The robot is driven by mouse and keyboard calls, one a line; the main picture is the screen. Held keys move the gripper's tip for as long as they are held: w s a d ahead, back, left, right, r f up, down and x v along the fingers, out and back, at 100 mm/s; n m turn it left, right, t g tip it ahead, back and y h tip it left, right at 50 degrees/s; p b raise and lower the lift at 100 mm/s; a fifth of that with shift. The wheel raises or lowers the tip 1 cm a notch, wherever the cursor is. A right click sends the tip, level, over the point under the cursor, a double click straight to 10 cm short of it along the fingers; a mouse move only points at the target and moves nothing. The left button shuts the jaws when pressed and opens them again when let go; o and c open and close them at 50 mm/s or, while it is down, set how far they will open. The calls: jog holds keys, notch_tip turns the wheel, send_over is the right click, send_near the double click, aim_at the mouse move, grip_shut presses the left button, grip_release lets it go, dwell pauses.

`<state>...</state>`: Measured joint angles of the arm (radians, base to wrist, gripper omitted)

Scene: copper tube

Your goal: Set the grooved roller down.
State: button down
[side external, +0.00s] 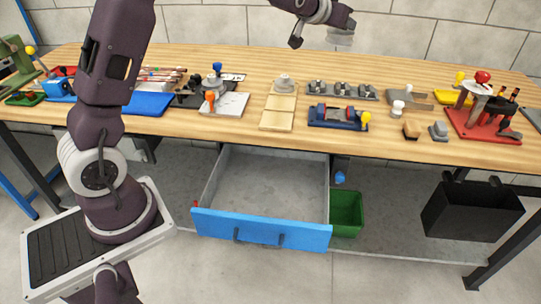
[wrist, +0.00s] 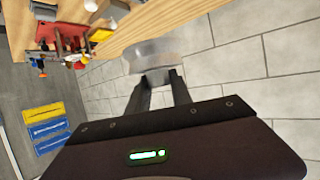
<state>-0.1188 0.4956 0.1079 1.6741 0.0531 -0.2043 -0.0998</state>
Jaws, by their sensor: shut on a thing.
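My gripper (side external: 342,28) is raised above the far edge of the wooden workbench (side external: 378,62), against the wall. It is shut on a pale grey, shiny piece, which I take to be the grooved roller (side external: 341,38). In the wrist view my gripper's two dark fingers (wrist: 161,78) reach up to this roller (wrist: 152,55), which sticks out beyond the fingertips. Its grooves are too blurred to make out. In the side view it hangs clear of the bench, touching nothing on it.
The bench carries a row of three grey fittings (side external: 341,91), a blue fixture (side external: 338,117), a pale wooden board (side external: 278,115) and a red tool stand (side external: 482,125). Below are an open, empty blue-fronted drawer (side external: 262,230), a green bin (side external: 346,212) and a black bin (side external: 471,212). The back strip looks clear.

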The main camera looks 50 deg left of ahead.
jog(key=shift+d+r+n+y, duration=0.3)
jog(key=shift+d+n+y, duration=0.3)
jog(key=shift+d+y, duration=0.2)
jog(key=shift+s+d+f+n+g+y, duration=0.1)
jog(key=shift+s+d+n+g+y, duration=0.1)
jog(key=shift+s+n+g+y, duration=0.45)
jog(key=s+f+n+g+y, duration=0.3)
jog(key=s+n+g, duration=0.1)
jog(key=s, duration=0.7)
jog(key=s+f+n+g+y, duration=0.25)
jog(key=s+n+g, duration=0.2)
jog(key=s, duration=0.65)
jog(key=s+f+n+g+y, duration=0.2)
jog(key=s+f+n+g, duration=0.15)
jog(key=s, duration=0.65)
notch_tip(320, 180, down, 28)
jog(key=shift+s+a+n, duration=0.15)
jog(key=shift+s+n, duration=0.15)
jog(key=shift+n, duration=0.15)
jog(key=shift+f, duration=0.55)
jog(key=c, duration=1.1)
grip_release()
jog(key=shift+c, duration=0.2)
